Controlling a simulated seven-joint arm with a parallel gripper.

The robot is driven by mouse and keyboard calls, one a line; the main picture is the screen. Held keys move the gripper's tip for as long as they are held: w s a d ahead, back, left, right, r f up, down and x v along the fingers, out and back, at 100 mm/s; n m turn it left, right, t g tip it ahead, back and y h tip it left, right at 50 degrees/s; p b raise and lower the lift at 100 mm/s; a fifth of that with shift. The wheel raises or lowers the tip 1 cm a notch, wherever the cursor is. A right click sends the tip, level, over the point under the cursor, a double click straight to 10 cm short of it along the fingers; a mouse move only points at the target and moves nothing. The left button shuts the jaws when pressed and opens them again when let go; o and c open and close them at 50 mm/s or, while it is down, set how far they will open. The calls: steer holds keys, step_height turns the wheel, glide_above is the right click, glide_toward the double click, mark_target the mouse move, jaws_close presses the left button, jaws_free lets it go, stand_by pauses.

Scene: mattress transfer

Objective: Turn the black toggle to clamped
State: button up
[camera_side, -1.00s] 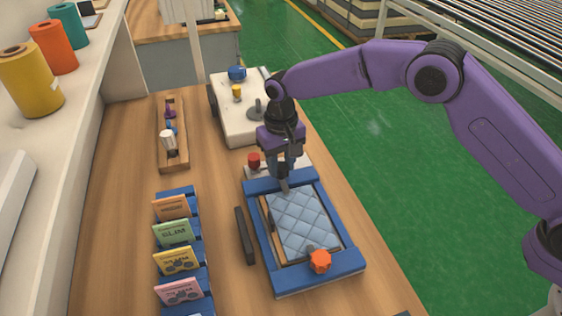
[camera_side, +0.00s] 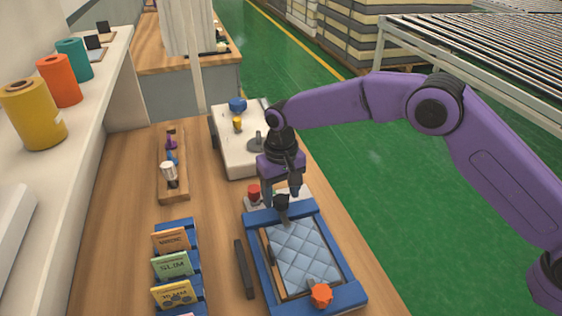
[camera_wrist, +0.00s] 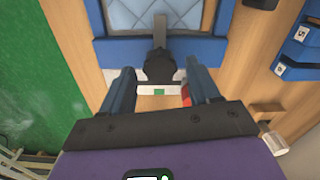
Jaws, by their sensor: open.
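The black toggle (camera_side: 282,203) stands at the far edge of the blue frame (camera_side: 340,262), which surrounds a pale blue quilted mattress (camera_side: 302,250). In the wrist view the toggle (camera_wrist: 159,63) shows as a dark body with a grey lever pointing toward the mattress. My gripper (camera_side: 282,192) is open above the toggle, with one finger on each side. In the wrist view the fingers (camera_wrist: 160,85) are spread wide, and the toggle lies between and just beyond their tips. I cannot tell whether either finger touches it.
A red knob (camera_side: 253,191) is close to my left finger, on a pale plate. An orange knob (camera_side: 321,295) sits at the frame's near end. A dark bar (camera_side: 244,268) and a blue card rack (camera_side: 190,238) lie left. A white machine (camera_side: 235,150) stands behind.

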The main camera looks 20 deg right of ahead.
mark_target(282, 199)
step_height(282, 199, up, 16)
steer(key=shift+r, duration=0.25)
stand_by(0.7)
steer(key=s+d+f+n, duration=0.2)
steer(key=s+d+n, duration=0.3)
steer(key=s+d, duration=1.1)
steer(key=s+d+f+n, duration=0.3)
steer(key=s+d+n, duration=0.2)
steer(key=s+d, duration=1)
steer(key=s, duration=0.4)
steer(key=shift+s+d+n, duration=0.3)
steer(key=shift+d, duration=0.05)
steer(key=shift+f, duration=0.1)
